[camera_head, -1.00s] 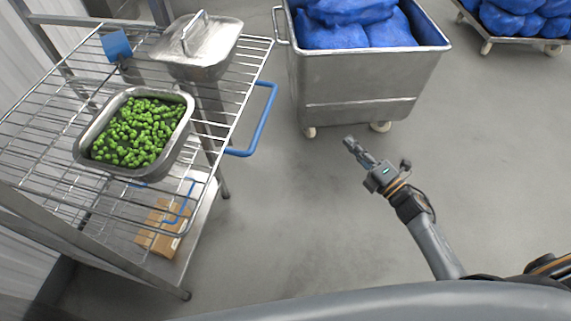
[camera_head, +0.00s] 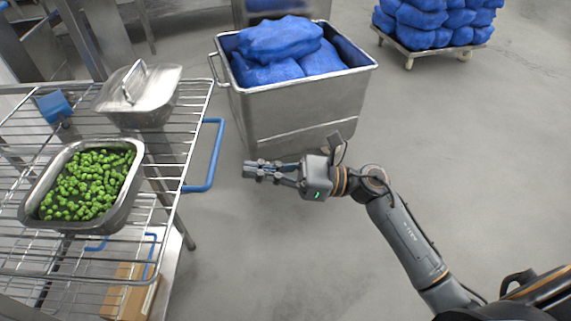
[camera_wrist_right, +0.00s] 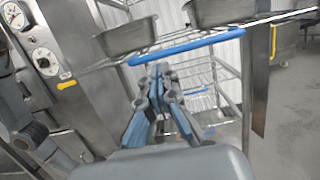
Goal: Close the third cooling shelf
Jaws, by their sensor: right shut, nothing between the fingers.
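The cooling rack has wire shelves with blue handles. Its top shelf (camera_head: 168,190) sticks out towards me, with its blue handle (camera_head: 212,160) at the right edge; this handle also shows in the right wrist view (camera_wrist_right: 187,46). Lower blue handles (camera_head: 151,250) show further in below it, and again in the right wrist view (camera_wrist_right: 192,92). I cannot tell which shelf counts as third. My right gripper (camera_head: 246,170) is shut and empty, right of the top handle and apart from it in the head view. Its fingers (camera_wrist_right: 158,72) point towards the rack. My left gripper is out of view.
A pan of green vegetables (camera_head: 130,195) and a lidded steel pan (camera_head: 150,105) stand on the top shelf. A cardboard box (camera_head: 130,300) sits low in the rack. A steel cart (camera_head: 300,115) with blue bags stands behind my right gripper. The floor in front is clear.

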